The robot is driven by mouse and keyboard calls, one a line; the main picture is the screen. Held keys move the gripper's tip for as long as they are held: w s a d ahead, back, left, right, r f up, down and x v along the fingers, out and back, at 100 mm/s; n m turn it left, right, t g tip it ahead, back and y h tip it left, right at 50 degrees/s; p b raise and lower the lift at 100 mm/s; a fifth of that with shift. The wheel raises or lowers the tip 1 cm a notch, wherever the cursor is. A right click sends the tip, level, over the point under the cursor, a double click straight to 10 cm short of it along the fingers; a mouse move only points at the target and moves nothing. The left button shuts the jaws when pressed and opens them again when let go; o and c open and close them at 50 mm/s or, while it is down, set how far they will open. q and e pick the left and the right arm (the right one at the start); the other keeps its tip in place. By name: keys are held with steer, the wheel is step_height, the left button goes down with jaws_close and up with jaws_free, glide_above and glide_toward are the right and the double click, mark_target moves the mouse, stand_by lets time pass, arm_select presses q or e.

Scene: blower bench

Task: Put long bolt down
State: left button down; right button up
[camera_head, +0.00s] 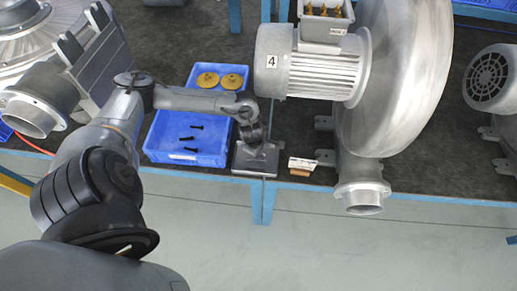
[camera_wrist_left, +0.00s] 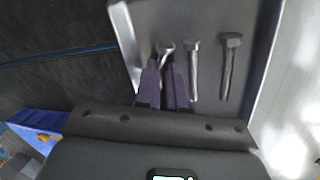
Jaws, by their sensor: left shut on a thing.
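My left gripper (camera_head: 254,142) is low over the small grey tray (camera_head: 243,167) at the front edge of the bench. In the left wrist view the purple fingers (camera_wrist_left: 162,70) are closed together on a silver bolt (camera_wrist_left: 166,46). Its head shows beyond the fingertips and its shank is mostly hidden by them. The bolt is over or in the grey tray (camera_wrist_left: 125,32); I cannot tell whether it touches the floor. Two more silver bolts lie to its right in the tray, one in the middle (camera_wrist_left: 192,72) and one at the right (camera_wrist_left: 229,68). My right gripper is not in view.
A small white label block (camera_head: 302,164) sits right of the tray.

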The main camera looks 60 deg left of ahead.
arm_select(q)
steer(key=shift+f, duration=0.15)
steer(key=c, duration=1.5)
jaws_free()
steer(key=shift+r, duration=0.35)
steer(key=p+v, duration=0.2)
steer(key=v, duration=0.9)
steer(key=w+d+n+t+h, duration=0.2)
steer(key=d+n+t+h, duration=0.25)
steer(key=d+n, duration=1.85)
steer(key=s+f+n+g+y, duration=0.1)
steer(key=s+n, duration=0.4)
steer(key=n, duration=0.6)
steer(key=s+a+f+n+g+y, duration=0.1)
steer(key=s+n+g, duration=0.1)
steer(key=s+n, duration=0.4)
steer(key=n, duration=0.5)
steer(key=shift+y, duration=0.35)
